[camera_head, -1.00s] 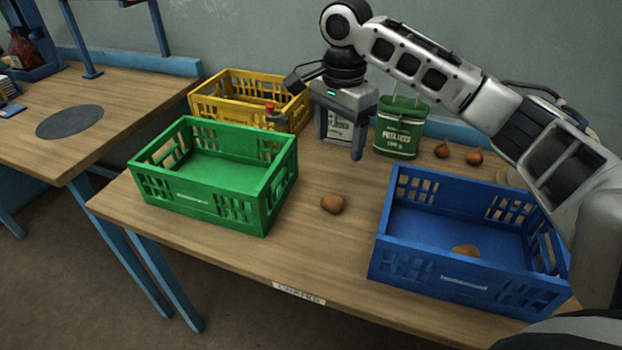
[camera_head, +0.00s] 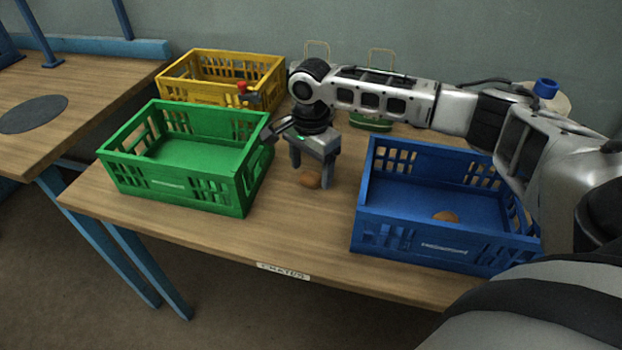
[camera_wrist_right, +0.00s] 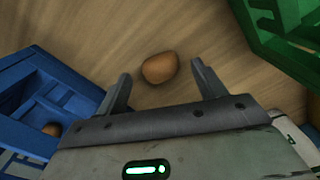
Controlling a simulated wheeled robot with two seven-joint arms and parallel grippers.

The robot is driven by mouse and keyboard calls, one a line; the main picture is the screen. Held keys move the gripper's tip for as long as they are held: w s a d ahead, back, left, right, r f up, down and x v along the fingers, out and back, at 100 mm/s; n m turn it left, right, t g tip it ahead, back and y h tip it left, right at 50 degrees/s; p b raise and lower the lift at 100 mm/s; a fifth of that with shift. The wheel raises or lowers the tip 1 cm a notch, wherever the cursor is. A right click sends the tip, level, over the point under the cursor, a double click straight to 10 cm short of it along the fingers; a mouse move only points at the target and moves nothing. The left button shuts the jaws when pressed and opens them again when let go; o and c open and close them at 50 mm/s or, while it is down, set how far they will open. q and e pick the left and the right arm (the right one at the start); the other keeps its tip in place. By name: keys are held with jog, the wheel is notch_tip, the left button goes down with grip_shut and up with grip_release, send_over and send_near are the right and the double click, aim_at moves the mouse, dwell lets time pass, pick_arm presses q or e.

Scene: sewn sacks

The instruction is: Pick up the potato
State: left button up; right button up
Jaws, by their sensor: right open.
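A brown potato (camera_head: 311,179) lies on the wooden table between the green crate and the blue crate. It also shows in the right wrist view (camera_wrist_right: 160,67), just past my fingertips and between their lines. My right gripper (camera_head: 312,182) is open and points down over this potato, with a finger to either side of it in the head view. The wrist view shows the open fingers (camera_wrist_right: 160,82) with nothing held. Another potato (camera_head: 446,217) lies inside the blue crate and shows in the wrist view too (camera_wrist_right: 52,129). My left gripper is not in view.
The green crate (camera_head: 170,189) stands close left of my right gripper, the blue crate (camera_head: 440,248) to its right. A green sack (camera_head: 371,124) is mostly hidden behind my arm. The table's front strip is clear.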

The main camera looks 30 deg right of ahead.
jog(key=shift+f, duration=0.95)
jog(key=shift+c, duration=0.3)
jog(key=c, duration=1)
jog(key=shift+r, duration=0.15)
